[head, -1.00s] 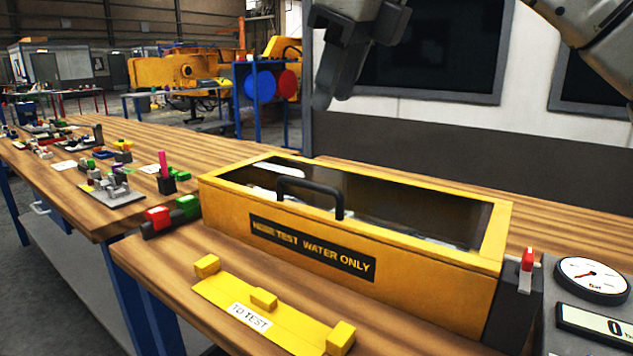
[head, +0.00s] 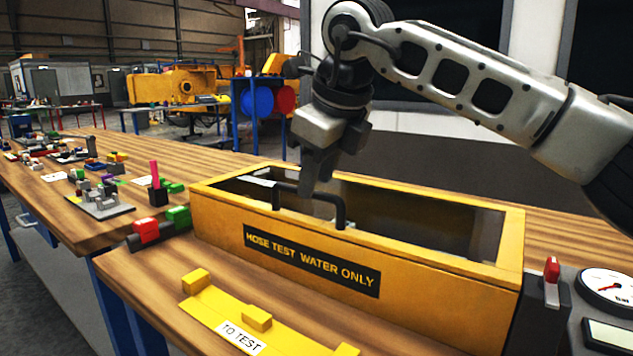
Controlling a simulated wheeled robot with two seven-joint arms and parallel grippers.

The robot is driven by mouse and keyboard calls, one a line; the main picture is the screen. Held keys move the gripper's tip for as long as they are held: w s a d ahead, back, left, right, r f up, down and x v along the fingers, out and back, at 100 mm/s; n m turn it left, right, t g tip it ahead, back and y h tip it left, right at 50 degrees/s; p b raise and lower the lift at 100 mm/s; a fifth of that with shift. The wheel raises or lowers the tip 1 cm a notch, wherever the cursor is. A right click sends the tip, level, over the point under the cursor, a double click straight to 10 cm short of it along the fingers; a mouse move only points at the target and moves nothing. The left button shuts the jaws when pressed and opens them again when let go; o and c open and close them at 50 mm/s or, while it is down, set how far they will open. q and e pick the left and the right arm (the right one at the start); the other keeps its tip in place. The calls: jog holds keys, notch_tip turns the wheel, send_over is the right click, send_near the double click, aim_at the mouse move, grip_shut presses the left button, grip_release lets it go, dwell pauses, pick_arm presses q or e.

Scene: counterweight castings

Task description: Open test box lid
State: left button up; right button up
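The test box (head: 219,224) is a long yellow box marked "HOSE TEST WATER ONLY" on its front. Its lid (head: 430,203) is a yellow frame with a dark see-through pane and lies shut on the box. A black arched handle (head: 341,212) stands at the lid's front edge, left of the middle. My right gripper (head: 312,190) points down at the handle bar, and its fingertips overlap the middle of the bar in the picture. I cannot tell if they touch it, or how far apart the fingers are. My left gripper is not in view.
A yellow "TO TEST" rack (head: 205,307) lies in front of the box. Red and green blocks (head: 147,230) sit at its left end. A red-handled valve (head: 551,270) and a pressure gauge (head: 607,287) stand at the right. A cluttered wooden bench (head: 130,150) extends left.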

jog(key=shift+w+a+f, duration=0.15)
jog(key=shift+w+f, duration=0.1)
jog(key=shift+f, duration=0.35)
grip_shut()
jog(key=shift+r, duration=0.15)
